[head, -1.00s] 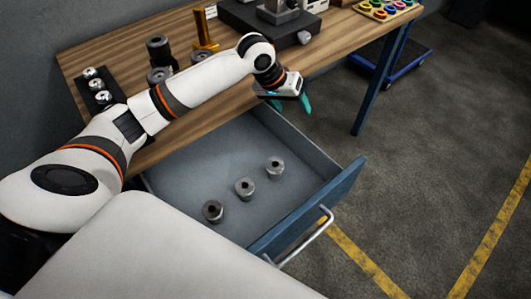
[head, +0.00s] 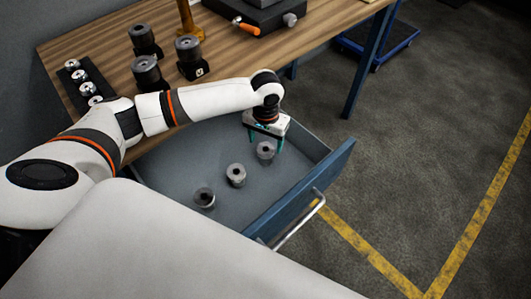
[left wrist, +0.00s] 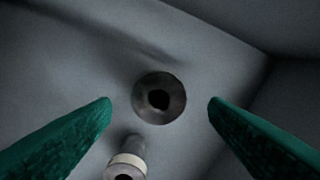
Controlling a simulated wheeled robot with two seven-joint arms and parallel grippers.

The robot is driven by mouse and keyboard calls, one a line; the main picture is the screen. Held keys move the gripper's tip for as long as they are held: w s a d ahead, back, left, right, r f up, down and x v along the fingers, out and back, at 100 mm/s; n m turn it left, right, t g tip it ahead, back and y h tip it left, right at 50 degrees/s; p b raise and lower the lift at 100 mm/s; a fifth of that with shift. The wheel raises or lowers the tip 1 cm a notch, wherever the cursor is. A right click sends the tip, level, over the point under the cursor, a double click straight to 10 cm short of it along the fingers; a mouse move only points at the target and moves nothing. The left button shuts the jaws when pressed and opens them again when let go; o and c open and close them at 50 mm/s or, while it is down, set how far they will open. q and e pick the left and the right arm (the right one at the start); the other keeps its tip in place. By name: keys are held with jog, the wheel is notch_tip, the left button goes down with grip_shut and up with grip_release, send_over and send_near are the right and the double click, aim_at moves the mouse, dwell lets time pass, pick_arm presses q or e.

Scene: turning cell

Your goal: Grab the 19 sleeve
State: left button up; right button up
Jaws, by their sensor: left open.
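Three grey metal sleeves with dark bores stand in a row in the open drawer: a far one (head: 265,152), a middle one (head: 236,176) and a near one (head: 204,198). No size mark is readable, so I cannot tell which is the 19 sleeve. My left gripper (head: 264,140) is open and empty over the far sleeve, its teal fingers pointing down. In the left wrist view the far sleeve (left wrist: 158,113) lies between the two fingertips, apart from both. Another sleeve (left wrist: 127,163) shows below it. My right gripper is not in view.
The drawer's blue front (head: 310,185) and grey walls enclose the sleeves. Above it, the wooden bench (head: 112,52) carries several dark cylindrical parts, a black strip with shiny round pieces (head: 79,76), and a black block with an orange handle (head: 247,27).

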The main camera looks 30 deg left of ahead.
aim_at(265, 146)
pick_arm(q)
jog(key=shift+f, duration=1.6)
jog(key=shift+c, duration=0.3)
jog(key=shift+r, duration=0.15)
jog(key=c, duration=1.4)
